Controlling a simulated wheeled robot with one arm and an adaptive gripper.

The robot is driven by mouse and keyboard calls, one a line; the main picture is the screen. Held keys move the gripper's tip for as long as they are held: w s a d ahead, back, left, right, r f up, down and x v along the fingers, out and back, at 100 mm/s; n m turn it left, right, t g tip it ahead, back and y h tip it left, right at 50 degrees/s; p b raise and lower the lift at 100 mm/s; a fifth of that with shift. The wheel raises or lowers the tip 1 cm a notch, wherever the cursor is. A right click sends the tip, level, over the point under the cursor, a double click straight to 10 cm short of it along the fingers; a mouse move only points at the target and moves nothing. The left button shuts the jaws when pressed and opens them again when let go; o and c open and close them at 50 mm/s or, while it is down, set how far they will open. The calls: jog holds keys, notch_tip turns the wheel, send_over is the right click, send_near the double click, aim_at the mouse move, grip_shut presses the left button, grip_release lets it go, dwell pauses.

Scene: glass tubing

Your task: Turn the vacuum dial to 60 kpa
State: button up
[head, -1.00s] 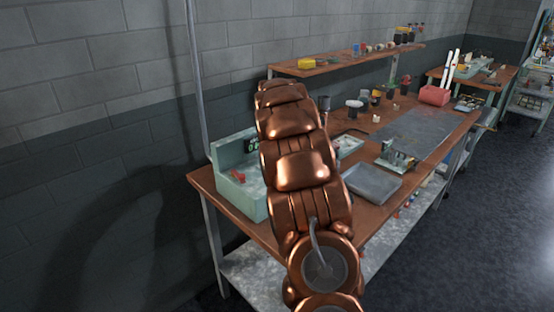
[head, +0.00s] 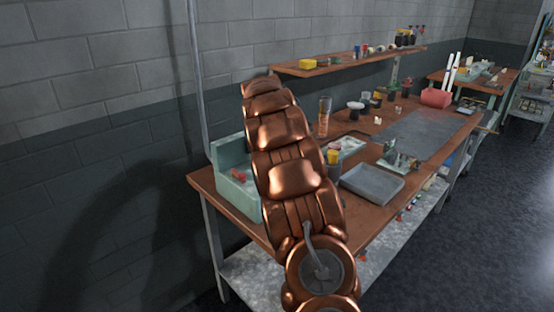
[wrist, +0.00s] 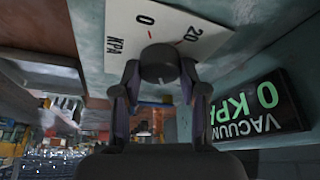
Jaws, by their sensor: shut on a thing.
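In the wrist view, a dark round dial (wrist: 158,62) sits in front of a white scale plate (wrist: 165,25) with "0", "20" and "KPA" marks. My gripper (wrist: 158,78) has a finger on each side of the dial and is shut on it. In the head view, the pale green vacuum unit (head: 228,190) stands on the near left of the bench. My copper arm covers part of it, and the dial and gripper are hidden there.
A shelf (head: 340,63) with small items runs along the back. Open floor lies right of the bench.

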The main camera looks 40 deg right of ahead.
jog(key=shift+r, duration=0.1)
jog(key=o, duration=1.1)
jog(key=v, duration=1.2)
